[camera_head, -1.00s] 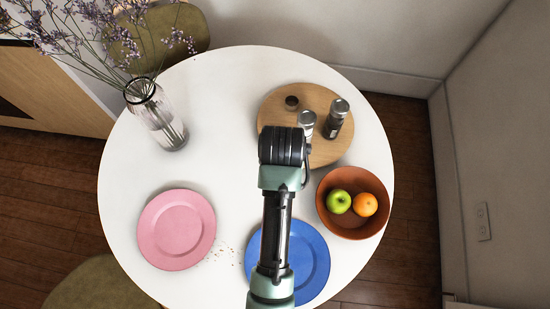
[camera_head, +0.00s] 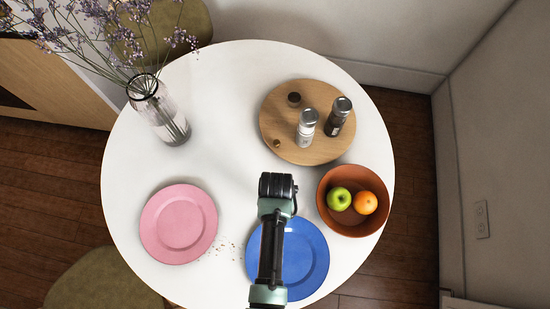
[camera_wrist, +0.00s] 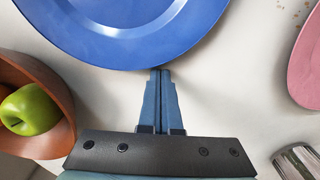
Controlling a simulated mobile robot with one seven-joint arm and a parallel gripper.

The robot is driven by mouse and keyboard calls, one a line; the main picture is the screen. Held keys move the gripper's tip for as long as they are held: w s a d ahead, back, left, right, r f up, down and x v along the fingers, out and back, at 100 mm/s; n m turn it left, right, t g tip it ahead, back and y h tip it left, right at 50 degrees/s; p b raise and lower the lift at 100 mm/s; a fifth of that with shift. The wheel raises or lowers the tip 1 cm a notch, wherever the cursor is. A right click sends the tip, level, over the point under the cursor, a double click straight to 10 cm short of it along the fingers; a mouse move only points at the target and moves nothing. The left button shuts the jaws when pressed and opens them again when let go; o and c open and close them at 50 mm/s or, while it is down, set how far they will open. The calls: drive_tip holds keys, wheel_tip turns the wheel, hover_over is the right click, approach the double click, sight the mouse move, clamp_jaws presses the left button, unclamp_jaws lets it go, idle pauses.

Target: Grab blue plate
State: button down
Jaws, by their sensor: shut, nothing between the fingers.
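The blue plate (camera_head: 310,255) lies flat on the white table at the front, partly covered by my arm in the head view. It fills the top of the wrist view (camera_wrist: 125,22). My gripper (camera_wrist: 160,72) is shut and empty, its fingertips together at the plate's rim in the wrist view. I cannot tell whether they touch the rim or are above it. In the head view the fingers are hidden beneath my wrist.
A brown bowl (camera_head: 328,218) with a green apple (camera_head: 339,198) and an orange (camera_head: 365,203) stands close right of the plate. A pink plate (camera_head: 178,224) lies left, with crumbs between. A wooden board (camera_head: 285,135) bears two shakers. A glass vase (camera_head: 165,125) stands back left.

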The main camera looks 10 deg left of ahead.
drive_tip(key=shift+s, duration=0.65)
drive_tip(key=s+p, duration=0.1)
drive_tip(key=s, duration=0.2)
drive_tip(key=s+p, duration=0.4)
drive_tip(key=s, duration=0.1)
drive_tip(key=shift+s+r, duration=0.25)
drive_tip(key=shift+s, duration=0.1)
drive_tip(key=shift+s+f, duration=0.25)
drive_tip(key=shift+s, duration=0.1)
